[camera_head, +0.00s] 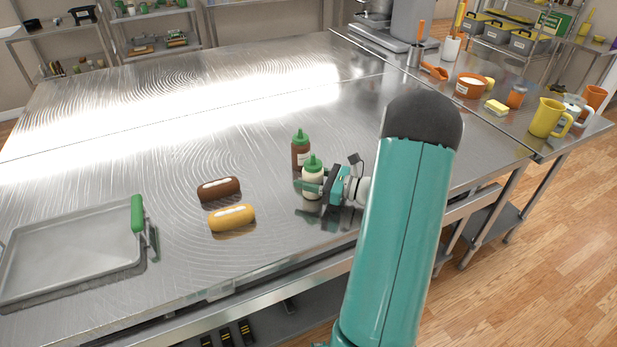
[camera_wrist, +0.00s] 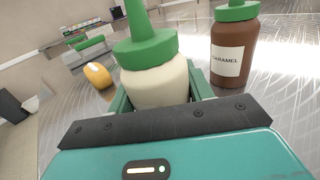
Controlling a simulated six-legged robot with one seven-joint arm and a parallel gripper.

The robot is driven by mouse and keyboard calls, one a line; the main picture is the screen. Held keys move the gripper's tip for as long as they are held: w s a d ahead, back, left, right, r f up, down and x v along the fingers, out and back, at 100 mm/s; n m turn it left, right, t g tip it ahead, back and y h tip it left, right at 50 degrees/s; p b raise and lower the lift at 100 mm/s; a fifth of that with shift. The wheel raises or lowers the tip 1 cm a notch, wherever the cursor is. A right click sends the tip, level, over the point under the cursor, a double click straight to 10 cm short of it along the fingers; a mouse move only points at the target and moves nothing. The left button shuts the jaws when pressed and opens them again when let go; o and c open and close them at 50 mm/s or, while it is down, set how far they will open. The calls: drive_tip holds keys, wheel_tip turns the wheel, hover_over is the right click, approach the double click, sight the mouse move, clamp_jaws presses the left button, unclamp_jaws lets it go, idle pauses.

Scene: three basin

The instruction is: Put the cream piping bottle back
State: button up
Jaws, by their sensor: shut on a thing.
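The cream piping bottle (camera_head: 312,181), white with a green nozzle cap, stands upright between the fingers of my gripper (camera_head: 311,186). The wrist view shows the same cream bottle (camera_wrist: 155,84) close up, with the gripper's green fingers (camera_wrist: 160,100) shut on its sides. Its base is hidden in the wrist view, and I cannot tell whether it touches the table. A brown caramel bottle (camera_head: 300,152) with a green cap stands just behind it; its label reads CARAMEL in the wrist view (camera_wrist: 232,60).
On the steel table (camera_head: 250,120), a dark brown eclair (camera_head: 218,189) and a yellow eclair (camera_head: 232,217) lie to the left. A grey tray (camera_head: 70,206) with a green-handled tool (camera_head: 138,214) is at the far left. The table behind the bottles is clear.

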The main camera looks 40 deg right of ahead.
drive_tip(key=shift+f, duration=0.2)
drive_tip(key=o, duration=1)
drive_tip(key=shift+o, duration=0.2)
drive_tip(key=shift+r, duration=0.1)
drive_tip(key=shift+s+d+r, duration=0.1)
drive_tip(key=v, duration=1.1)
drive_tip(key=shift+s+d, duration=0.15)
drive_tip(key=shift+s, duration=0.2)
